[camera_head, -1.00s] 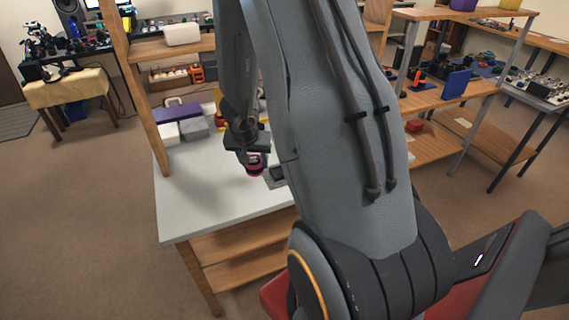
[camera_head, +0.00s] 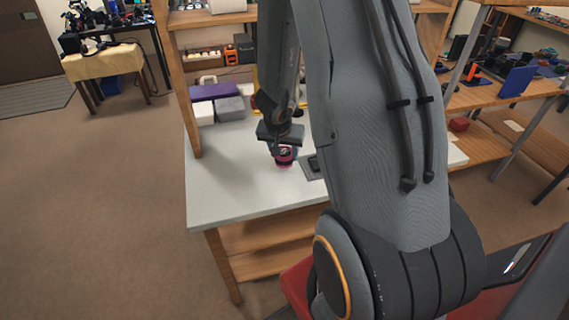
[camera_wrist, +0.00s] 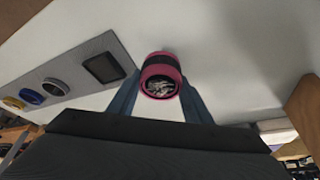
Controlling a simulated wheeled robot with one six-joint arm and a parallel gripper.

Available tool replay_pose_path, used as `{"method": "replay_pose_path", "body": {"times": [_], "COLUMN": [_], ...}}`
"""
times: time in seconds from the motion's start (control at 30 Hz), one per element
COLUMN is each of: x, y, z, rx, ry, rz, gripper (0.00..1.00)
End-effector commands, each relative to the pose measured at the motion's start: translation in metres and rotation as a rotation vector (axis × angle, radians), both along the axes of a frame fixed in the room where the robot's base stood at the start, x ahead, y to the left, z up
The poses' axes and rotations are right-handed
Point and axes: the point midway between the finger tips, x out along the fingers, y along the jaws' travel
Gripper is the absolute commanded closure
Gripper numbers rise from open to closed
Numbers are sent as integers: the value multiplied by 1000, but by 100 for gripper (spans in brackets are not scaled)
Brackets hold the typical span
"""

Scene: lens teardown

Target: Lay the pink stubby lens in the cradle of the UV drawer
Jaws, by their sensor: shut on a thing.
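The pink stubby lens (camera_wrist: 161,75) is between the fingers of my gripper (camera_wrist: 160,90) in the wrist view. It has a pink rim, a dark band and a glassy end facing the camera. In the head view the lens (camera_head: 284,158) hangs at the end of my gripper (camera_head: 283,147), over the white table. My gripper is shut on it. A grey panel (camera_wrist: 75,68) in the wrist view has a dark square recess and round rings, one blue and one yellow. I cannot tell which part, if any, is the UV drawer. My arm hides much of the table.
The white table top (camera_head: 222,185) is clear at its front left. A purple box (camera_head: 212,91) and a grey box (camera_head: 231,108) stand at its back left. A wooden shelf post (camera_head: 178,100) rises at the left edge.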

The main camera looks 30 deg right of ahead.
Motion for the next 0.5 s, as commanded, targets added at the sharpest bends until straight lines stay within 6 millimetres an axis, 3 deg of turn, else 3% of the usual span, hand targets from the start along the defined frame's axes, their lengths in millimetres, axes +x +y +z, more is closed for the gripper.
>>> {"method": "replay_pose_path", "body": {"times": [0.23, 0.5], "x": [0, 0], "y": [0, 0], "z": [-31, -35], "rx": [-1, -1], "ry": [1, -1], "rz": [1, 0], "gripper": [81, 81]}}
